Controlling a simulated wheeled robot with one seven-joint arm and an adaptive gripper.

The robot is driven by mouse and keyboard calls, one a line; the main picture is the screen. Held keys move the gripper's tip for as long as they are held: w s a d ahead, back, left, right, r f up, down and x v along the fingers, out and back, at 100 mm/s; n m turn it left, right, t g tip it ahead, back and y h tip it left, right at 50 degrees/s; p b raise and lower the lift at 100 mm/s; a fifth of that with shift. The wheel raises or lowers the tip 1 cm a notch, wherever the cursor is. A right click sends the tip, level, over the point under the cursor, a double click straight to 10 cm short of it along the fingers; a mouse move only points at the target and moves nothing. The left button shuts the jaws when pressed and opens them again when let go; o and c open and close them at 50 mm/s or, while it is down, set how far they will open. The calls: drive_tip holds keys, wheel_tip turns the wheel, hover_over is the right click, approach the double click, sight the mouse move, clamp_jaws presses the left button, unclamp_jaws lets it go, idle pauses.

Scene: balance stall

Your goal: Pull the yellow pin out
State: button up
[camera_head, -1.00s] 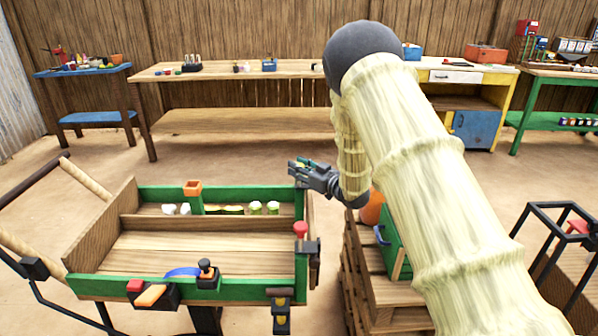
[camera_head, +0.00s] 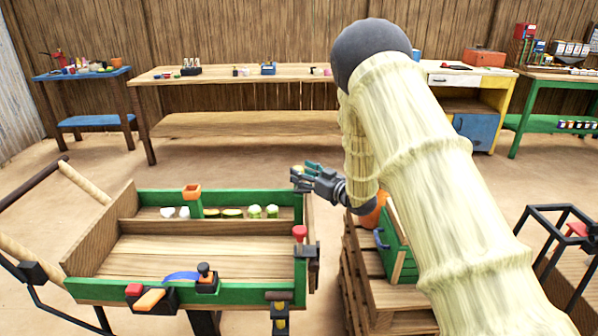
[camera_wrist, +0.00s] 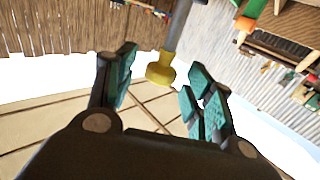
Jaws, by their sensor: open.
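In the wrist view a yellow flared knob (camera_wrist: 160,68), which looks like the yellow pin's head, sits at the end of a grey rod (camera_wrist: 178,25) coming from the top edge. It appears in the gap between the teal fingertips, apart from both. My gripper (camera_wrist: 160,88) is open. In the head view my gripper (camera_head: 303,175) is above and beyond the right end of the green-edged cart (camera_head: 165,291). A small yellow spot (camera_head: 298,168) shows at its fingertips. Another yellow part (camera_head: 281,324) shows in a dark fitting low at the cart's front right.
A green box (camera_head: 399,248) stands on a wooden pallet (camera_head: 371,275) below my arm. Workbenches line the back fence, with open floor before them.

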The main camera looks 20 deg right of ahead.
drive_tip(key=v, duration=0.9)
drive_tip(key=shift+s, duration=0.2)
drive_tip(key=shift+d+r, duration=0.1)
